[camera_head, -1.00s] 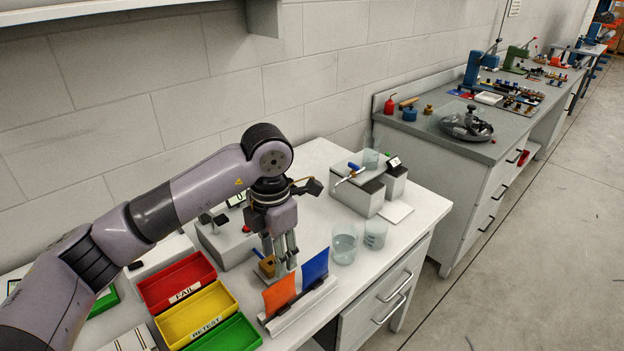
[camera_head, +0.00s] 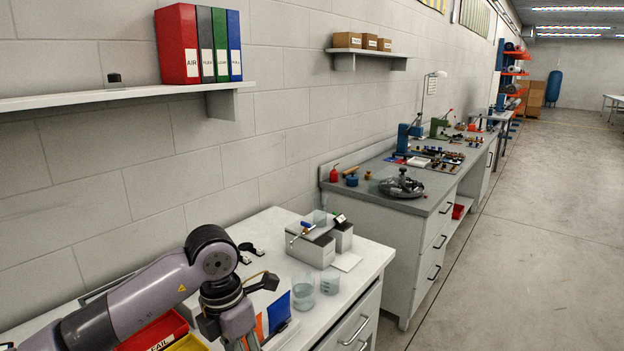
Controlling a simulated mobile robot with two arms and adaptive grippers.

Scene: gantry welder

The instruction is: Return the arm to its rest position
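My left arm (camera_head: 140,300) comes in from the lower left in grey-violet links and bends down at its dark round joint (camera_head: 212,252). My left gripper (camera_head: 243,342) hangs downward at the bottom edge, in front of the orange and blue panels (camera_head: 278,312). Its fingertips are cut off by the frame, so its opening and anything between the fingers are hidden. My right arm and gripper are not in view.
The red FAIL bin (camera_head: 155,333) and yellow bin (camera_head: 190,344) lie beside the arm. Glass beakers (camera_head: 303,292) and a grey device (camera_head: 315,250) stand right of it on the white bench (camera_head: 350,283). A shelf (camera_head: 120,97) with binders hangs above. Clear floor (camera_head: 530,240) lies right.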

